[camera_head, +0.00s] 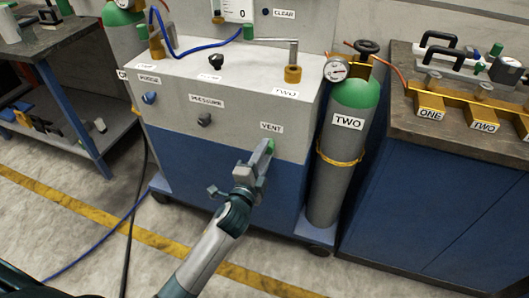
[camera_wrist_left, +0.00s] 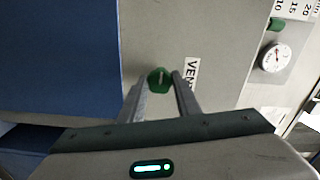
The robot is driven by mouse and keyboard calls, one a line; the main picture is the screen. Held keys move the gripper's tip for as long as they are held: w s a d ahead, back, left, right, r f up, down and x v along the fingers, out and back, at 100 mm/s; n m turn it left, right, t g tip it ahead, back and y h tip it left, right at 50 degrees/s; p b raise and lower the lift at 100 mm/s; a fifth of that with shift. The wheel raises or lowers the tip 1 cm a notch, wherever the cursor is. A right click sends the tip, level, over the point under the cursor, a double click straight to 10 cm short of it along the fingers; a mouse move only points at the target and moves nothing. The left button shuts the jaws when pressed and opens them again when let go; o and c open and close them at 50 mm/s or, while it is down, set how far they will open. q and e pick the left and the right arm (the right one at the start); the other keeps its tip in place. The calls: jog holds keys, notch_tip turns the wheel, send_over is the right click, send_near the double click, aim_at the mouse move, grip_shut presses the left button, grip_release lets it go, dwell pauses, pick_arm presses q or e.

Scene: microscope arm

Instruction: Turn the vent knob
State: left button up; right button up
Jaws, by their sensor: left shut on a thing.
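The vent knob is a small green knob (camera_head: 271,146) on the front panel of the white and blue cart, just below the VENT label (camera_head: 271,127). My left gripper (camera_head: 264,156) reaches up to it from below and largely covers it in the head view. In the left wrist view the green knob (camera_wrist_left: 160,80) sits between the fingertips of my left gripper (camera_wrist_left: 159,86), with the VENT label beside it. The left gripper is shut on the knob. My right gripper is in neither view.
A pressure knob (camera_head: 205,121) and a blue purge knob (camera_head: 149,98) are on the same panel to the left. A grey and green cylinder (camera_head: 335,165) labelled TWO stands close on the right. A blue cabinet is further right. The floor in front shows a dark hose.

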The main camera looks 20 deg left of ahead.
pick_arm(q)
jog(key=shift+f, duration=0.15)
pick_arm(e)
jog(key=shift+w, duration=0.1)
pick_arm(q)
jog(key=o, duration=1.1)
jog(key=shift+c, duration=0.2)
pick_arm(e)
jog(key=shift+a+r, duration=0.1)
pick_arm(q)
jog(key=shift+s, duration=0.15)
jog(key=s, duration=1.7)
jog(key=shift+a+b, duration=0.3)
jog(key=shift+a, duration=0.05)
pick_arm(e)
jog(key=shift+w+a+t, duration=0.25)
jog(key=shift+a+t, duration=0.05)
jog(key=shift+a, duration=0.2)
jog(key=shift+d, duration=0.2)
